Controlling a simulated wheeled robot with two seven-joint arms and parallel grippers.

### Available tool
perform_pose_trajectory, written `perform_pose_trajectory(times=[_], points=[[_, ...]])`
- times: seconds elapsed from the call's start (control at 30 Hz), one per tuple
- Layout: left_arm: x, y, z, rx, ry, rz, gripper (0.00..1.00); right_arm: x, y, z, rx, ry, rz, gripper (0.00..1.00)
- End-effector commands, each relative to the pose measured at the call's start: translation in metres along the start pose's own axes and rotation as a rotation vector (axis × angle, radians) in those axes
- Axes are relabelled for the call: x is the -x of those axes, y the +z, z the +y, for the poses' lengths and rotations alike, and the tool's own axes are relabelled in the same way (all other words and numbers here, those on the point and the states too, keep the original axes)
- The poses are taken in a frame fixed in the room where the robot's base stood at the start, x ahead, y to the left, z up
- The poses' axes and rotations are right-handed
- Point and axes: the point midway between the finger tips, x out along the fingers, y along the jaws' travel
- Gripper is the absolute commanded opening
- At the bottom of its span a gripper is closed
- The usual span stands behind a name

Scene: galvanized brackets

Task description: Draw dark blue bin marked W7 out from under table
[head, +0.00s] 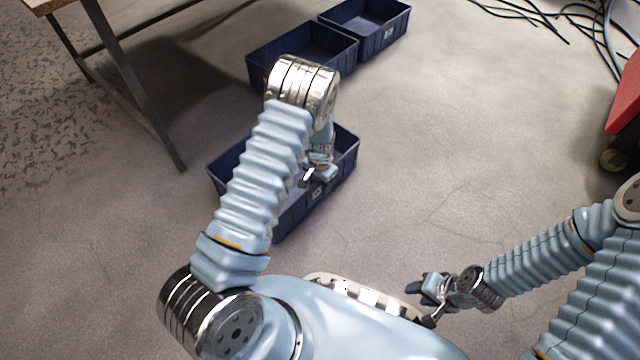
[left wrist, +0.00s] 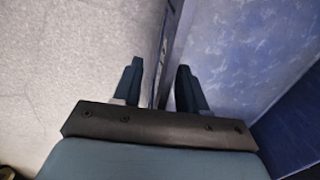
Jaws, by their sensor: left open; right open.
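A dark blue bin (head: 342,172) stands on the floor under my left arm, which hides much of it. A pale label shows on its right-hand wall but is too small to read, so I cannot tell which bin is W7. My left gripper (head: 316,177) is open at that wall, near the label. In the left wrist view, the fingers of the left gripper (left wrist: 159,84) lie on either side of the bin's wall (left wrist: 168,50), with the blue interior to the right and floor to the left. My right gripper (head: 424,302) is open and empty above the floor at lower right.
Two more dark blue bins, a middle one (head: 345,61) and a far one (head: 385,40), stand beyond. A table (head: 130,75) with dark legs is at upper left. Cables (head: 530,18) and a red object (head: 627,95) lie right. The floor right of the bins is clear.

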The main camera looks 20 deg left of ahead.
Motion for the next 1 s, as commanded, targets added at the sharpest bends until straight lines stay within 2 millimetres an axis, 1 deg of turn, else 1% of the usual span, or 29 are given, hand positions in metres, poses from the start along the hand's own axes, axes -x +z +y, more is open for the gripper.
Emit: perform_pose_trajectory(times=[0.17,0.27,0.37,0.7,0.83,1.0], points=[[0.001,0.000,0.000,0.000,0.000,0.000,0.42,0.000,0.000,0.000,0.000,0.000,0.000,0.43],[0.008,0.000,0.000,0.000,0.000,0.001,0.42,0.003,0.000,-0.001,0.000,0.000,0.000,0.43],[0.023,-0.001,-0.001,-0.001,-0.001,0.001,0.42,0.007,0.000,-0.003,0.000,0.000,-0.001,0.43],[0.100,-0.001,0.000,0.000,0.000,0.003,0.42,0.025,0.001,-0.010,0.001,-0.001,-0.006,0.43],[0.121,-0.001,0.000,0.000,-0.001,0.003,0.42,0.029,0.001,-0.011,0.002,-0.001,-0.008,0.43],[0.136,0.000,0.000,0.000,0.000,0.001,0.42,0.032,0.001,-0.012,0.002,-0.001,-0.009,0.43]])
